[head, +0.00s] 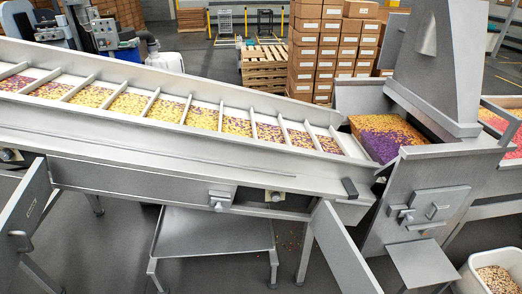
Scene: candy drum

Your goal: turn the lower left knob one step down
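No knob is clearly recognisable as the lower left knob. Small fittings that could be knobs sit on the metal machine: one at the far left edge (8,155), one under a small bracket (219,206) and one on a pale plate (275,196) below the conveyor. A latch-like fitting (405,214) is on the small hatch panel at the right. All are too small to tell their setting. Neither of my grippers is in view.
A sloping conveyor (190,152) carries yellow and purple candy towards a hopper (380,138). Metal panels stand out at the left (25,215) and lower middle (342,250). A low metal table (212,232) stands below. A white bin (468,278) is at lower right, stacked boxes (312,50) behind.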

